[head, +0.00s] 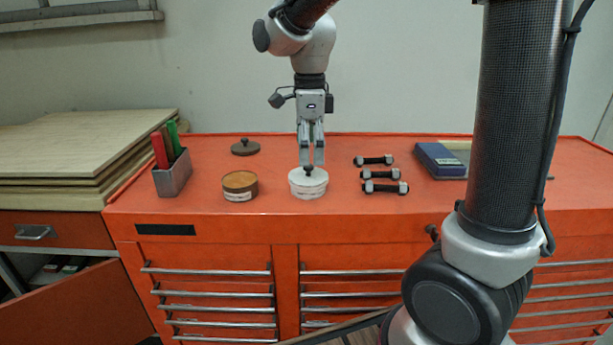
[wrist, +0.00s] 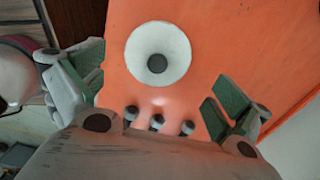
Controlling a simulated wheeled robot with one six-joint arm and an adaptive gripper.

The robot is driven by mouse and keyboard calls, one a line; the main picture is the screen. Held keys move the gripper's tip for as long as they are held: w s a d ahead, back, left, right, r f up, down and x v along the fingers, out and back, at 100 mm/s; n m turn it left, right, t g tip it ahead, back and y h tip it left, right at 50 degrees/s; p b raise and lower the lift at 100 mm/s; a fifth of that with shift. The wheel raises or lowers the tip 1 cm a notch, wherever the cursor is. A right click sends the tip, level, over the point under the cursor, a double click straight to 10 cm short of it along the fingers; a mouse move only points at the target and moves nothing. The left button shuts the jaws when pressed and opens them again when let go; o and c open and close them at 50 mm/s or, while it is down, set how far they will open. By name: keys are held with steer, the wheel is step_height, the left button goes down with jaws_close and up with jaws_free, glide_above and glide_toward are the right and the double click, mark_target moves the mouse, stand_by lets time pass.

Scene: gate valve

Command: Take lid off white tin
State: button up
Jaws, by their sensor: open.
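The white tin (head: 308,187) stands on the orange cabinet top, with its white lid (head: 300,175) on it. A dark round knob (head: 308,170) rises from the middle of the lid. The gripper holds nothing.
A brown tin (head: 240,188) stands left of the white one, with a dark knobbed lid (head: 245,147) lying behind it. A pen holder (head: 172,176) stands at the left edge. Several small dumbbell-like pieces (head: 381,174) and a blue box (head: 438,160) lie to the right.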

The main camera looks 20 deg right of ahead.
mark_target(308, 169)
step_height(308, 169, down, 5)
steer(key=shift+s+a+r, duration=0.1)
steer(key=shift+s+a, duration=0.05)
steer(key=c, duration=0.9)
steer(key=shift+c, duration=0.2)
